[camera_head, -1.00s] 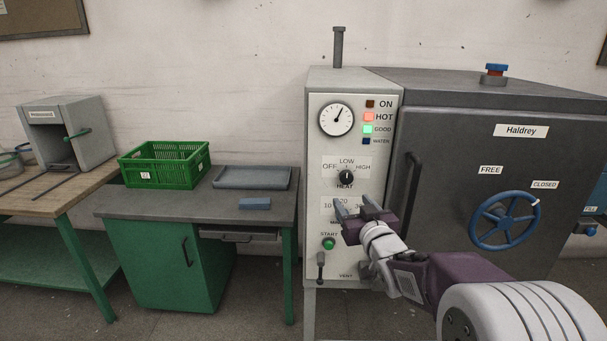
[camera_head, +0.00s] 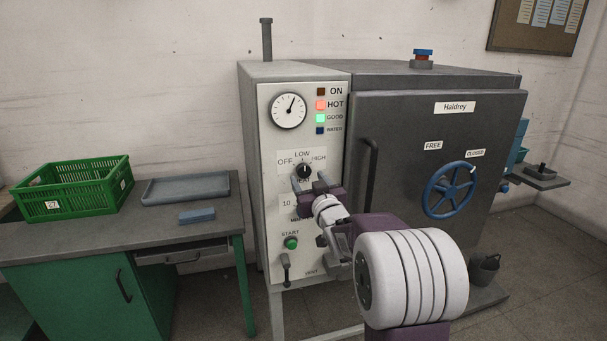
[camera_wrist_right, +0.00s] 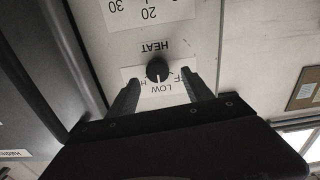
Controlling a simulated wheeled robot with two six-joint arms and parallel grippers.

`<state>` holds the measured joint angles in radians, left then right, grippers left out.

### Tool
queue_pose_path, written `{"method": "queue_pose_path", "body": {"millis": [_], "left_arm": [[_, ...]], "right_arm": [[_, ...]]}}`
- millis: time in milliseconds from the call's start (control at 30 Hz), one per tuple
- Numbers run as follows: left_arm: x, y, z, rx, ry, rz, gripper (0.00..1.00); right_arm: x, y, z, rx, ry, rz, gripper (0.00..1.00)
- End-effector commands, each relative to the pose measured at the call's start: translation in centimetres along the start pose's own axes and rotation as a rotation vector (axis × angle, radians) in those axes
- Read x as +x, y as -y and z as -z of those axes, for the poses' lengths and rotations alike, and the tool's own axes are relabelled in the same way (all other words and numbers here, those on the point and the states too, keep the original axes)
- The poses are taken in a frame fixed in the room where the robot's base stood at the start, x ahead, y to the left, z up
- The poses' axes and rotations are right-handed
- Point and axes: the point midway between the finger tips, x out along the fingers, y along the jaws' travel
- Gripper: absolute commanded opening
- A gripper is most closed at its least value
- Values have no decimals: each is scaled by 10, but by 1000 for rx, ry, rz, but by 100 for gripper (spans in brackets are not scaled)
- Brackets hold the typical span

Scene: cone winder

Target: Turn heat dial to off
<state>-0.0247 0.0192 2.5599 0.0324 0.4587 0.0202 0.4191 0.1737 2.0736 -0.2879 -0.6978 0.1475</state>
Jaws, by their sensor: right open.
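The heat dial (camera_head: 303,170) is a small black knob on the pale control panel (camera_head: 275,235), with OFF at its left, LOW above it and HIGH at its right. In the right wrist view the dial (camera_wrist_right: 157,70) appears upside down, and its white mark points towards LOW. My right gripper (camera_head: 307,182) is open, in front of the panel at the dial. In the wrist view its two fingers stand on either side of the dial; I cannot tell whether they touch it. The gripper hides part of the panel below the dial. My left gripper is not in view.
The machine's grey door has a handle (camera_head: 370,185) and a blue wheel (camera_head: 450,190) right of the panel. A green START button (camera_head: 291,243) and a vent lever (camera_head: 286,268) sit lower down. A bench (camera_head: 110,235) with a green crate (camera_head: 75,187) stands at the left.

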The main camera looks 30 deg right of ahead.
Motion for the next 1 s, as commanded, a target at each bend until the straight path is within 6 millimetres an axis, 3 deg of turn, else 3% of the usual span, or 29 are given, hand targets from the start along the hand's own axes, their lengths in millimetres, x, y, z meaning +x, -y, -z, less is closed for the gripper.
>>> {"method": "queue_pose_path", "body": {"millis": [200,533,567,767,1000], "left_arm": [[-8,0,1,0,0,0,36],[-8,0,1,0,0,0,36],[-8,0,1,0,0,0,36],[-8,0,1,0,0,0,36],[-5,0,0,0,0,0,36]], "right_arm": [[37,0,1,1,2,0,59],[45,0,0,0,0,0,59],[45,0,0,0,0,0,56],[45,0,0,1,1,-1,1],[45,0,-1,-18,1,-1,0]]}}
